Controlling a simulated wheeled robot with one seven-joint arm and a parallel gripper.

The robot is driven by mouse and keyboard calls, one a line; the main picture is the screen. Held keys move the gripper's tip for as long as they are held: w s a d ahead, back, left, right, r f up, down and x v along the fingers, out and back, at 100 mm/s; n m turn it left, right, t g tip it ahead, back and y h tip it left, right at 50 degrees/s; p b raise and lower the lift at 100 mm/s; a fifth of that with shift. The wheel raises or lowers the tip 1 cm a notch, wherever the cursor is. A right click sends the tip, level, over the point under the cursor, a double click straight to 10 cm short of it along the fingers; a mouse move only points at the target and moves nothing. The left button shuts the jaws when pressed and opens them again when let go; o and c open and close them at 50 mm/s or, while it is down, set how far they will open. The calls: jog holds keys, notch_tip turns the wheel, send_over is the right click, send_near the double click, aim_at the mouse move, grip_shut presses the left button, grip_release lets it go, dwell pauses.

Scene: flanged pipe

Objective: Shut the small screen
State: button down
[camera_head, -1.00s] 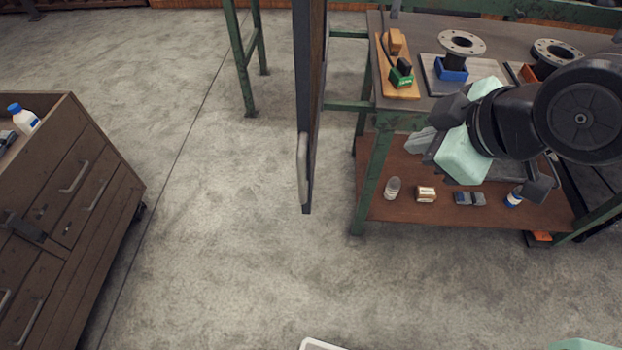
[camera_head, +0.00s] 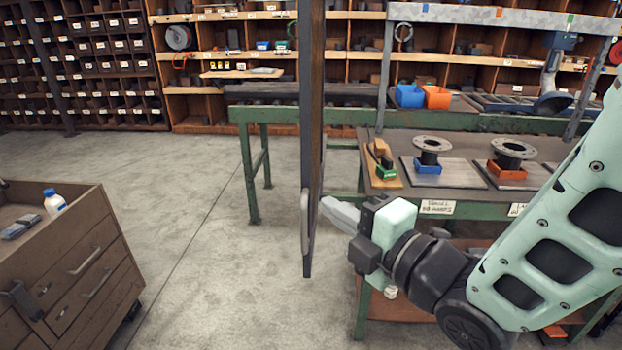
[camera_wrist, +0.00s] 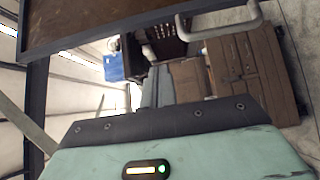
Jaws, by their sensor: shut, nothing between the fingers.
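The small screen (camera_head: 315,120) is a tall, dark-framed hinged panel, seen nearly edge-on in the head view, standing out in front of the bench. Its pale bar handle (camera_head: 304,215) is on the left side near the lower end. My gripper (camera_head: 328,208) is shut and empty, just right of the screen's lower part; I cannot tell whether the tips touch it. In the wrist view the screen's frame and brown face (camera_wrist: 100,18) cross the top, with the handle (camera_wrist: 225,22) at upper right.
A green-framed workbench (camera_head: 450,205) with flanged pipe pieces (camera_head: 432,148) stands right, behind my arm. A brown drawer cabinet (camera_head: 80,260) with a white bottle (camera_head: 54,202) stands left. Open concrete floor (camera_head: 200,240) lies between the cabinet and screen. Shelves (camera_head: 230,70) line the back.

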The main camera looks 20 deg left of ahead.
aim_at(310, 179)
jog(key=w+a+p, duration=0.3)
jog(key=w+a, duration=0.3)
jog(key=shift+w+a+r, duration=0.15)
jog(key=shift+w, duration=0.05)
jog(key=shift+w+a+p, duration=0.15)
jog(key=shift+w+p, duration=0.15)
jog(key=shift+w, duration=0.25)
